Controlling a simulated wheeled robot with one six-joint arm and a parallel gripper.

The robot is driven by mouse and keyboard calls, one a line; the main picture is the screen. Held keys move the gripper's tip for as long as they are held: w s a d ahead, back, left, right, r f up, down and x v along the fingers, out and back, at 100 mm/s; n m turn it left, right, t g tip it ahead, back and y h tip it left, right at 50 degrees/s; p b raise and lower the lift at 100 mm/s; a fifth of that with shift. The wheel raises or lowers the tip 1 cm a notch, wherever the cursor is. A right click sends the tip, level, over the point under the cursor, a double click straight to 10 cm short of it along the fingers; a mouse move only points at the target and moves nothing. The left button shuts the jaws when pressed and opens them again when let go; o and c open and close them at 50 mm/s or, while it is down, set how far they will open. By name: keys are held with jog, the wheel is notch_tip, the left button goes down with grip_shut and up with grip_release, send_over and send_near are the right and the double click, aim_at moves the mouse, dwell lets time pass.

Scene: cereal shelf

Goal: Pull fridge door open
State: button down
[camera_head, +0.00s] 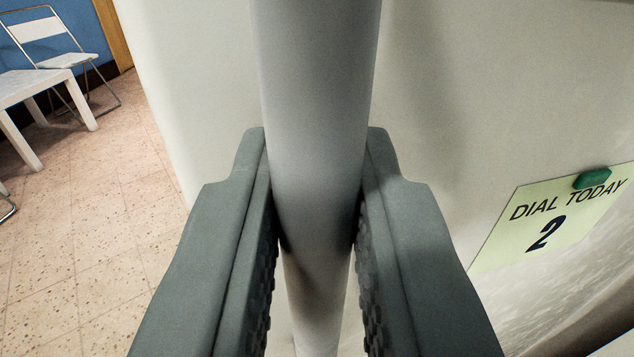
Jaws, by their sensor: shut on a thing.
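The fridge door (440,90) is a pale, off-white surface filling the middle and right of the view. Its handle (316,80) is a light grey round bar running from the top edge down through the middle. My gripper (316,185) has one dark grey finger on each side of the bar, and both ridged pads press against it. The gripper is shut on the handle. The door's left edge shows against the floor. Whether the door stands ajar cannot be told from this view.
A yellow-green note (555,215) reading "DIAL TODAY 2" hangs on the door at the right under a green magnet (592,179). At the far left stand a white table (35,85) and a white folding chair (68,60). Tiled floor (95,240) lies clear at the left.

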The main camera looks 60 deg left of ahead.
jog(key=shift+d, duration=0.15)
jog(key=c, duration=1.4)
grip_release()
jog(key=shift+c, duration=0.2)
jog(key=v, duration=1.7)
jog(key=shift+s+d, duration=0.2)
jog(key=shift+s, duration=0.05)
jog(key=shift+r, duration=0.15)
